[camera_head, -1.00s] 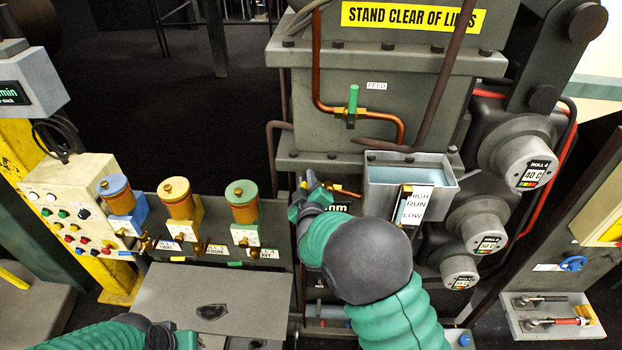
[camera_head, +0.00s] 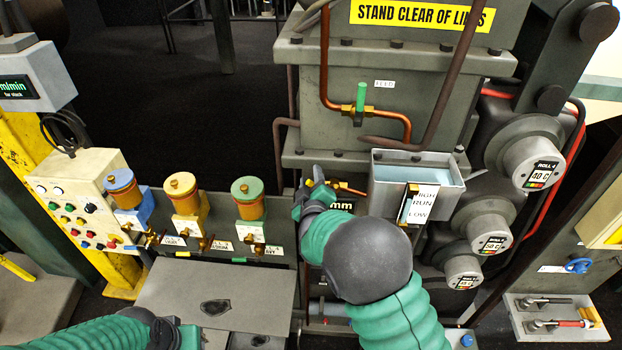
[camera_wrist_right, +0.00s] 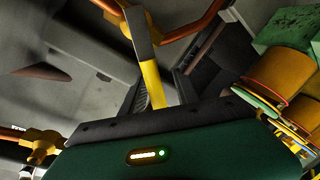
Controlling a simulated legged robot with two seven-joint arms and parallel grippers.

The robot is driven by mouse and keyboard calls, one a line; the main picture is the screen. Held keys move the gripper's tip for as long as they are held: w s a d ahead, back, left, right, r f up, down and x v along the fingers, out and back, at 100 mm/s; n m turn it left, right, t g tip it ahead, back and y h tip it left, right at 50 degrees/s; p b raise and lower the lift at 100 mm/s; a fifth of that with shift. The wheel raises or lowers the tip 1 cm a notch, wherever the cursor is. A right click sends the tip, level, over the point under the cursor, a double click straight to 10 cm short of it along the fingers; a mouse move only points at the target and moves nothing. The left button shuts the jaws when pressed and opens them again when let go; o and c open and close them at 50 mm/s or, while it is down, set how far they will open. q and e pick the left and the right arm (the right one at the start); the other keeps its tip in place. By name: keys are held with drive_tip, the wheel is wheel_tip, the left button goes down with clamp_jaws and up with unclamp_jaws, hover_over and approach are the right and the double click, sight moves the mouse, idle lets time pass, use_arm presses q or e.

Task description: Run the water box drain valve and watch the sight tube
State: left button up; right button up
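The water box (camera_head: 382,200) is an open grey tray with pale blue water in it. On its front is the sight tube (camera_head: 408,204), a narrow bluish strip beside a HIGH, RUN, LOW plate (camera_head: 422,203). My right gripper (camera_head: 313,184) is left of the box, at the drain valve's brass fitting (camera_head: 346,188). In the right wrist view, a yellow-sleeved valve handle (camera_wrist_right: 152,82) stands between the dark fingers of this gripper (camera_wrist_right: 160,92); whether they clamp it is unclear. My left gripper (camera_head: 187,339) is at the bottom edge, fingers hidden.
A green-handled feed valve (camera_head: 360,98) sits on the copper pipe above the box. Three capped oilers (camera_head: 183,195) and a button panel (camera_head: 82,205) stand at left. Roll gauges (camera_head: 536,166) and a red hose are at right. A grey plate (camera_head: 160,290) lies in front.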

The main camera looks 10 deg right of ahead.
drive_tip(key=s+a+r+b, duration=0.2)
drive_tip(key=s+b, duration=0.2)
drive_tip(key=s, duration=1.2)
drive_tip(key=shift+s+a, duration=0.2)
drive_tip(key=shift+r, duration=0.1)
idle(6.1)
